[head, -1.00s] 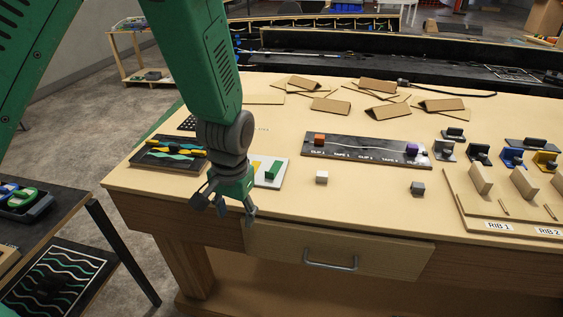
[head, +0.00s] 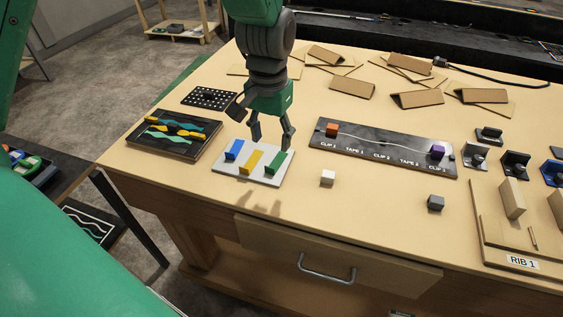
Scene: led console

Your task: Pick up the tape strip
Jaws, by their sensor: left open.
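My left gripper (head: 272,144) is open and empty. Its fingers point down over the back right of the plate, near the green strip. No strip is between the fingers. My right gripper is out of view.
A dark tray (head: 136,143) with wavy pieces lies left of the plate. A black panel (head: 392,162) labelled for clips and tapes lies to the right. A white cube (head: 328,178) and a grey cube (head: 436,202) stand in front of it.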

